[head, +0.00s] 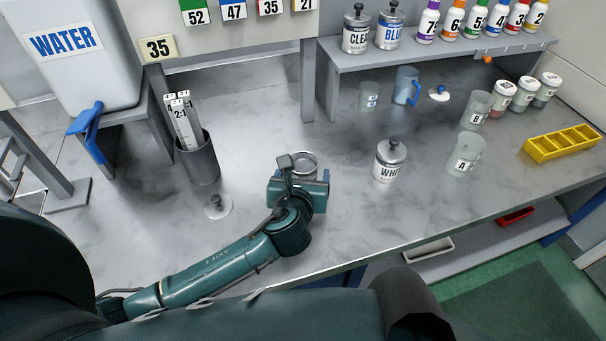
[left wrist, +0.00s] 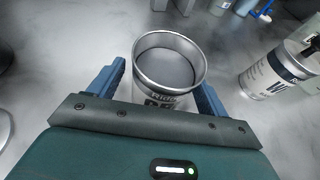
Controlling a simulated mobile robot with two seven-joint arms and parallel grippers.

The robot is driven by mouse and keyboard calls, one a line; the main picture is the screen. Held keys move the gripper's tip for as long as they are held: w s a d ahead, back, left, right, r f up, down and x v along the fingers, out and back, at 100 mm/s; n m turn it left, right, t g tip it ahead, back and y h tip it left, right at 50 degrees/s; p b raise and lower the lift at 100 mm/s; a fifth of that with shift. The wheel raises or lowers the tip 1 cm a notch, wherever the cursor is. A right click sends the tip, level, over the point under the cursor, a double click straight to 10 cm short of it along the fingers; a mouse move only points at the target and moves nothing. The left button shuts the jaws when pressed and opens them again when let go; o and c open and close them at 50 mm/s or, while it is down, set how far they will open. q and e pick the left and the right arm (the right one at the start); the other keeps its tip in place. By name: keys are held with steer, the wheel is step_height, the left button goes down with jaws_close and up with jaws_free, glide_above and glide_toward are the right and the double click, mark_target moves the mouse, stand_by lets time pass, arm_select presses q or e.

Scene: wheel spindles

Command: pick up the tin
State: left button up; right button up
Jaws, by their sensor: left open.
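An open metal tin (head: 303,161) without a lid stands upright on the grey bench. In the left wrist view the tin (left wrist: 170,62) shows its round rim and a pale grey inside; its label is mostly hidden by my gripper. My left gripper (head: 300,180) is open at the tin, on its near side. In the left wrist view its blue fingers (left wrist: 160,85) stand on either side of the tin's lower part, and I cannot tell whether either touches it. My right gripper is not in view.
A lidded white-paint tin (head: 389,161) stands to the right, and clear cup A (head: 466,155) beyond it. A loose lid (head: 218,207) and a dark holder with paddles (head: 198,160) are to the left. A shelf (head: 430,55) and yellow tray (head: 562,143) stand farther off.

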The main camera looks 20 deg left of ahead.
arm_select(q)
steer(key=shift+w+f, duration=0.25)
steer(key=shift+w, duration=0.3)
steer(key=shift+c, duration=0.5)
steer(key=c, duration=1.1)
